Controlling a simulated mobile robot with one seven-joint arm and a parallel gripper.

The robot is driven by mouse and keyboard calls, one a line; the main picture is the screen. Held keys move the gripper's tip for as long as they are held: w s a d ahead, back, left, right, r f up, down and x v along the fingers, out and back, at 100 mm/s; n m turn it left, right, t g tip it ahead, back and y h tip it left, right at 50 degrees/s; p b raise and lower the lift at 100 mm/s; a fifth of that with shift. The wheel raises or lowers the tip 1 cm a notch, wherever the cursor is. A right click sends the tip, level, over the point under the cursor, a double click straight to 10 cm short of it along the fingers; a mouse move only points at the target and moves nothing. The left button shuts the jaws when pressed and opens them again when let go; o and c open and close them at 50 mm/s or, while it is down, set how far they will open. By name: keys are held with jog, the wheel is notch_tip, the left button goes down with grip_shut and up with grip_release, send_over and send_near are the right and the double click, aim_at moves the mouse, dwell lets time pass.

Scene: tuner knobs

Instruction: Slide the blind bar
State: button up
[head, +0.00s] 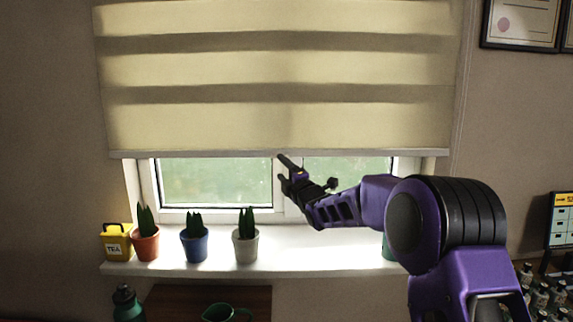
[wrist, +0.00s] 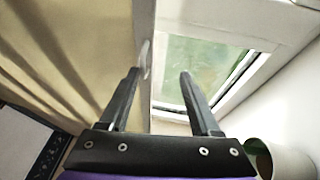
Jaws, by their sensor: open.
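The blind bar (head: 200,154) is a thin pale grey strip along the bottom edge of the lowered beige blind (head: 200,125). In the wrist view, the blind (wrist: 85,45) fills the left side and the bar (wrist: 145,25) runs down beside the left finger. My gripper (wrist: 159,73) is open there, with nothing clearly held. I cannot tell whether a finger touches the bar.
The white sill (head: 290,255) below holds a yellow tea tin (head: 116,242), an orange pot (head: 145,244), a blue pot (head: 194,245) and a white pot (head: 245,247). Window glass (head: 215,182) lies behind my gripper. Framed papers (head: 522,22) hang at upper right.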

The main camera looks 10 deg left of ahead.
jog(key=shift+w+a+f, duration=0.2)
jog(key=shift+w+f, duration=0.75)
jog(key=shift+f, duration=0.15)
jog(key=shift+c, duration=0.2)
jog(key=shift+s+r, duration=0.15)
jog(key=shift+r, duration=0.1)
jog(key=shift+c, duration=1.3)
grip_shut()
jog(key=shift+s+a, duration=0.15)
